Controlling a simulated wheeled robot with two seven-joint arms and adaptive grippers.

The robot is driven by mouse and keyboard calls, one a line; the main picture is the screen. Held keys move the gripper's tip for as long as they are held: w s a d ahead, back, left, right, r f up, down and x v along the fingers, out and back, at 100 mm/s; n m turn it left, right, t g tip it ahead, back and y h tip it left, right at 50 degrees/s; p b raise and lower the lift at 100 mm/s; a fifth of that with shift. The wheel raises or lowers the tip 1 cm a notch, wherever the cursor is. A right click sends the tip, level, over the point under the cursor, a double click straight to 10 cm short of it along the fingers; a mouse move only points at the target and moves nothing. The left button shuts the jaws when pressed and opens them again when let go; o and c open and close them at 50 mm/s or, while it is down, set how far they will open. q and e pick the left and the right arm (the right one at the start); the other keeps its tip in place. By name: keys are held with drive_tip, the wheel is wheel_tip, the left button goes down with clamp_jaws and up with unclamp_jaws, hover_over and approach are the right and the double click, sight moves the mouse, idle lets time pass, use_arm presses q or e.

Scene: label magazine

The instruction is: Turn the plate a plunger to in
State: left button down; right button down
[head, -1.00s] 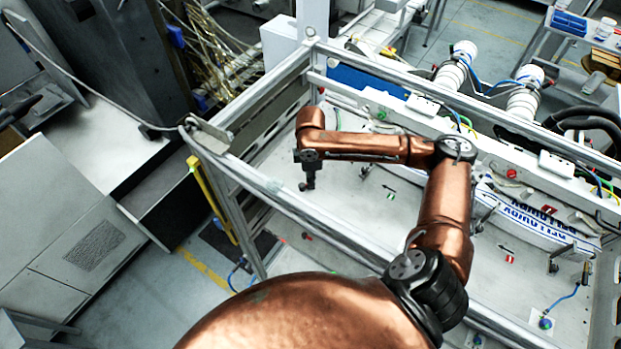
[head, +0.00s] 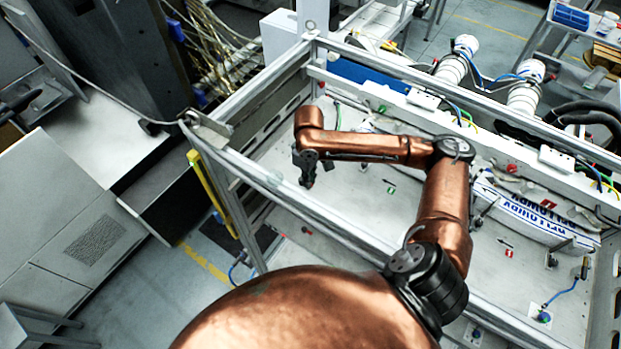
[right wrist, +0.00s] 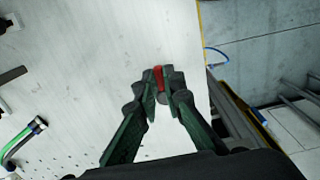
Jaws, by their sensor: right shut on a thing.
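My right gripper (head: 307,181) points down over the pale plate (head: 345,212) at the left end of the framed machine. In the right wrist view its two fingers (right wrist: 160,88) are closed around a small red knob (right wrist: 158,76), which I take to be the plunger. The fingers hide most of the knob, so how far in it sits or how it is turned cannot be told. In the head view the gripper covers the plunger. My left gripper is not in view.
A metal frame rail (head: 285,196) runs close in front of my right gripper. A green-and-white marker (head: 390,190) and a red-and-white marker (head: 509,254) lie on the plate. A printed strip (head: 530,215) lies at the right. Hoses (right wrist: 22,140) show at left in the wrist view.

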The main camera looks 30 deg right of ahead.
drive_tip(key=shift+w+r, duration=0.15)
idle(0.3)
drive_tip(key=c, duration=2.5)
unclamp_jaws()
drive_tip(key=o, duration=0.5)
drive_tip(key=shift+c, duration=0.2)
wheel_tip(320, 180, up, 12)
